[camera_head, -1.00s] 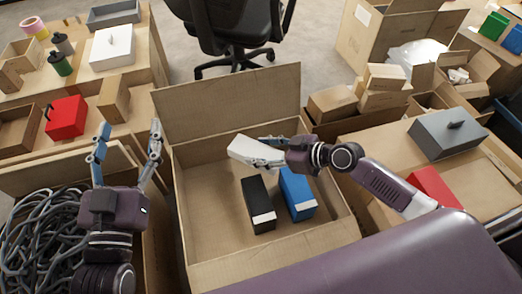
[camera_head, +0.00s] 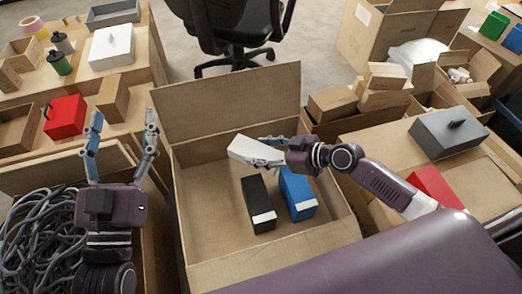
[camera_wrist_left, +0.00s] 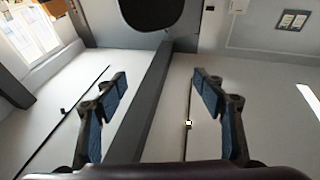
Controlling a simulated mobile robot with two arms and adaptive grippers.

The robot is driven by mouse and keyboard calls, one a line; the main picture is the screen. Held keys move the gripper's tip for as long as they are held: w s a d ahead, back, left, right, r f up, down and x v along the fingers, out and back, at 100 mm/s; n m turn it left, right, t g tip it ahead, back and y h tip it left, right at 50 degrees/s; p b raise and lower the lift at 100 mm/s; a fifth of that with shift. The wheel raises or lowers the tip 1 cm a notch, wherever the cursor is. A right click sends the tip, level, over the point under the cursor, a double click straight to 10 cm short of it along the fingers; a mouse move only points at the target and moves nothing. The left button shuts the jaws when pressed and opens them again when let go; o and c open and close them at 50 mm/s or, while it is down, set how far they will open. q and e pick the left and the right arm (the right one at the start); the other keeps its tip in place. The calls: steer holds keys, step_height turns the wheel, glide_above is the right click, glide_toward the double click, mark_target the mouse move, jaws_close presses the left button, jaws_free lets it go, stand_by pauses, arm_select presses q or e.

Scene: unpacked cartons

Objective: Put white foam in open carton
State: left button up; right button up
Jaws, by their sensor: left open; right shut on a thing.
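The open carton (camera_head: 230,242) stands in the middle of the head view, its back flap (camera_head: 228,104) raised. A black box (camera_head: 257,200) and a blue box (camera_head: 297,192) are inside it. My right gripper (camera_head: 272,153) is shut on a white block (camera_head: 248,148), which looks like the white foam. It holds the block over the carton, above the two boxes; the exact height is hard to tell. My left gripper (camera_head: 121,140) is open and empty, fingers pointing up, left of the carton. Its open fingers also show in the left wrist view (camera_wrist_left: 160,110).
A box of grey cables (camera_head: 38,240) is at the lower left. A red box (camera_head: 66,116) and a white case (camera_head: 112,46) sit on surfaces at the left. A grey case (camera_head: 448,134) is at the right. An office chair (camera_head: 232,25) stands behind the carton.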

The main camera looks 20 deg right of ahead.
steer(key=shift+f, duration=0.1)
steer(key=shift+f+b, duration=0.2)
steer(key=shift+b, duration=0.15)
steer(key=o, duration=0.8)
arm_select(q)
steer(key=r+t, duration=0.1)
steer(key=s+r, duration=0.1)
steer(key=r, duration=0.1)
steer(key=shift+s+r+t+h, duration=0.2)
steer(key=shift+r+t+h, duration=0.1)
steer(key=shift+t+h, duration=0.1)
